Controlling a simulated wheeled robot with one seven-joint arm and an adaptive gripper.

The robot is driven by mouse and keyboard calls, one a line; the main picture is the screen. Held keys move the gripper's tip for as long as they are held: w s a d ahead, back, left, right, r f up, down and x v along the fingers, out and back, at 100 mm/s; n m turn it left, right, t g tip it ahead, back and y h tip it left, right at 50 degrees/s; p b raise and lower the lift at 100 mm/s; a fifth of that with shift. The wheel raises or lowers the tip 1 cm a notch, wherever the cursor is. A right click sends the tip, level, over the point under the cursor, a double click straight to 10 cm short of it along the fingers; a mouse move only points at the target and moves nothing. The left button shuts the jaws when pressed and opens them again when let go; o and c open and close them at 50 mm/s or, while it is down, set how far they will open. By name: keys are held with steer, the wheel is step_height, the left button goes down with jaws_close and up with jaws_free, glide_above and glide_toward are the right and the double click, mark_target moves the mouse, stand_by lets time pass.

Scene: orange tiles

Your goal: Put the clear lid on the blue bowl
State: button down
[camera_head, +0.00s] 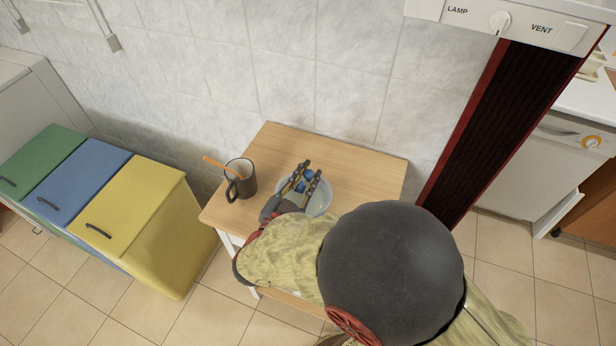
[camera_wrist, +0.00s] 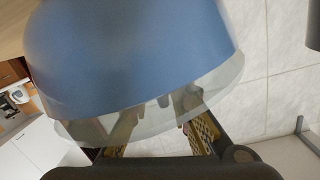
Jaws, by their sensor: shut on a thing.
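The clear lid (camera_head: 319,203) is at the front half of the small wooden table, under my gripper (camera_head: 311,169). My gripper points down and is shut on the lid; its exact hold on the lid is partly hidden. The blue bowl (camera_wrist: 135,50) fills the upper part of the wrist view, where the scene looks upside down. The lid's see-through edge (camera_wrist: 78,130) runs along the bowl's rim, on the gripper's side. My fingers show through it. I cannot tell whether the lid is fully seated. From the head, the bowl shows only as bits of blue between the fingers.
A dark mug (camera_head: 240,179) with an orange stick stands on the wooden table (camera_head: 370,178), left of my gripper. The table's back and right are clear. A tiled wall (camera_head: 290,60) is behind. Green, blue and yellow bins (camera_head: 150,210) stand left.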

steer(key=shift+f, duration=0.45)
steer(key=c, duration=1.6)
jaws_free()
steer(key=shift+c, duration=0.2)
steer(key=shift+r, duration=0.1)
steer(key=shift+r, duration=0.4)
steer(key=shift+s+a+r, duration=0.15)
steer(key=shift+s, duration=0.2)
steer(key=p+v, duration=0.4)
steer(key=v, duration=0.7)
steer(key=shift+s, duration=0.15)
